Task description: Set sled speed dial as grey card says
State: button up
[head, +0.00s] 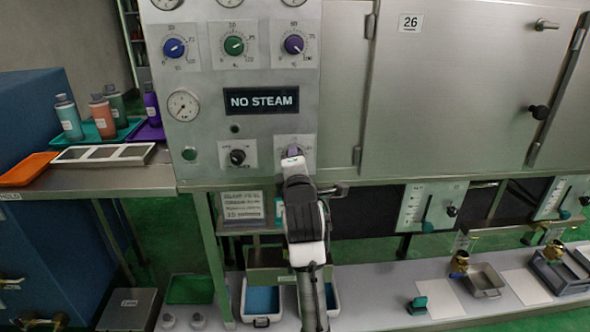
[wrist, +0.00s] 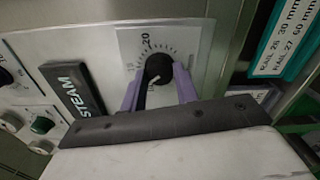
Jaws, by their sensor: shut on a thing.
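The black dial (wrist: 158,69) sits on a white scale plate (wrist: 160,42) in the wrist view, with a 20 printed near one edge. A pale mark shows on the dial's lower left. My gripper (wrist: 160,90) has its two purple fingers on either side of the dial and is shut on it. In the head view my gripper (head: 292,152) covers most of this dial at the lower right of the steel panel. A grey card (head: 242,205) hangs below the panel, just left of my arm. Its lines of print are too small to read surely.
A smaller black knob (head: 237,157) is left of my gripper. Blue (head: 174,48), green (head: 234,45) and purple (head: 293,44) dials sit higher, above the NO STEAM display (head: 261,100). A door handle (head: 335,190) juts out close to the right of my arm.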

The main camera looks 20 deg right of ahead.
jog(key=n+b, duration=0.3)
jog(key=n, duration=0.2)
jog(key=shift+f+n, duration=0.1)
jog(key=shift+n, duration=0.3)
dwell(0.4)
jog(key=o, duration=1)
jog(key=shift+s, duration=0.1)
jog(key=b+v, duration=0.2)
jog(key=v, duration=1.1)
jog(key=shift+s+a, duration=0.1)
jog(key=shift+s, duration=0.2)
